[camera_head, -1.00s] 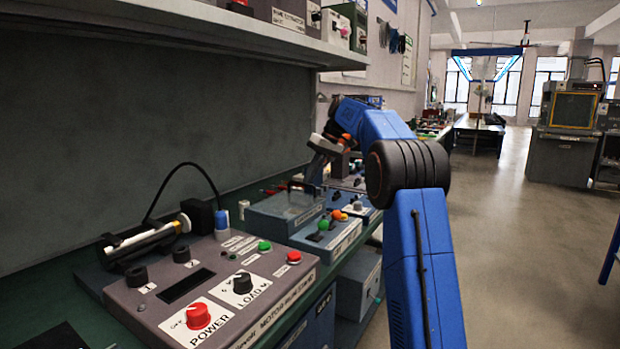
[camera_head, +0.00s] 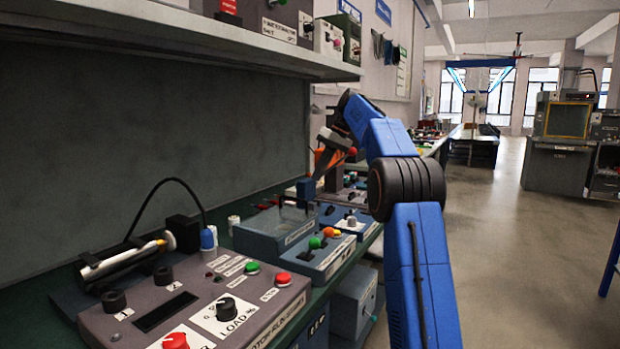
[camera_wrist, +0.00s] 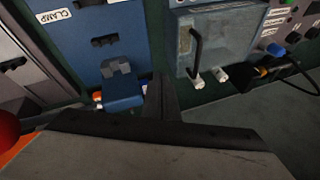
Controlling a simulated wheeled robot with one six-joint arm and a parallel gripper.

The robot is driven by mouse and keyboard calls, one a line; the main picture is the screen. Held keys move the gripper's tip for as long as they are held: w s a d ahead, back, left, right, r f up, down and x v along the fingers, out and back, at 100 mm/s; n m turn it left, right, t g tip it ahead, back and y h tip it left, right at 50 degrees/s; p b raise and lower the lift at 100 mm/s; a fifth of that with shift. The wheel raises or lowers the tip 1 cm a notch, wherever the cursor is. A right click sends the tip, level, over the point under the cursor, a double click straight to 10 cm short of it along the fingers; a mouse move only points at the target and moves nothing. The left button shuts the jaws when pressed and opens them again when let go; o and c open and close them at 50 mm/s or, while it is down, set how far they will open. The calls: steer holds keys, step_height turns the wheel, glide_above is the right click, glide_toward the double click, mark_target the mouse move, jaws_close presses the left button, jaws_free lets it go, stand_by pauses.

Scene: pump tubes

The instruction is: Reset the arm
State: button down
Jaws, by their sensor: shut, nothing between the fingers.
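My blue arm (camera_head: 395,140) reaches up and forward over the bench in the head view, bent at a black ribbed joint. My gripper (camera_head: 318,176) points down above the bench, left of the upper arm, and is small in that view. In the wrist view the dark fingers of my gripper (camera_wrist: 160,92) are together with nothing held. They are above a gap between a blue unit (camera_wrist: 95,45) labelled CLAMP and a grey-blue box (camera_wrist: 222,40) with a handle. Their height above the bench is hard to tell.
A motor test panel (camera_head: 195,300) with knobs and buttons stands on the bench at front left. A blue-grey box (camera_head: 275,232) and a blue button panel (camera_head: 325,258) stand behind it. A shelf (camera_head: 200,35) overhangs the bench. The floor (camera_head: 500,260) at right is clear.

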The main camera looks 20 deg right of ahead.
steer(key=s+a+f+m+h, duration=0.1)
steer(key=s+a, duration=0.3)
steer(key=s, duration=0.4)
steer(key=s+a+m+t+h, duration=0.1)
steer(key=s+a, duration=0.3)
steer(key=s, duration=0.5)
steer(key=s+a+f+m+h, duration=0.1)
steer(key=s+a, duration=0.3)
steer(key=s, duration=0.4)
steer(key=s+a+f+h, duration=0.1)
steer(key=s+a+f, duration=0.1)
steer(key=s+f, duration=1)
steer(key=s+a+f+m+t+h, duration=0.1)
steer(key=s+f, duration=1)
steer(key=s, duration=0.6)
steer(key=shift+s+a+f+t, duration=0.25)
steer(key=shift+a+f+t, duration=0.05)
steer(key=shift+a+f, duration=0.1)
